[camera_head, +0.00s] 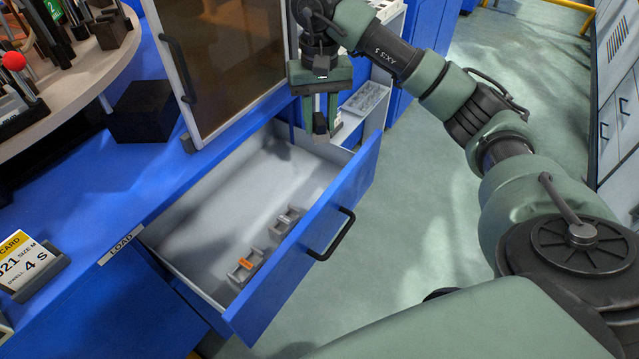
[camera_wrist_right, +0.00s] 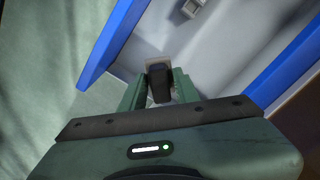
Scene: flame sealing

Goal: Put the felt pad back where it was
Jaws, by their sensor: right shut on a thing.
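My right gripper (camera_head: 321,128) is shut on a small dark piece with a paler grey end, which I take to be the felt pad (camera_head: 320,124). In the right wrist view the dark piece (camera_wrist_right: 159,80) sits between the fingers, with the pale part beyond it. The gripper points down above the far right corner of the open blue drawer (camera_head: 345,190). In the drawer stand two small grey holders, one with an orange label (camera_head: 244,268) and one plain (camera_head: 286,222). Whether the held piece touches anything is unclear. My left gripper is not in view.
The drawer's pale floor (camera_head: 240,200) is mostly bare. A cabinet door with a dark pane (camera_head: 215,50) stands behind it. A black box (camera_head: 143,110) sits on the blue bench at left. A tray (camera_head: 365,98) rests on a shelf behind the gripper. The floor at right is open.

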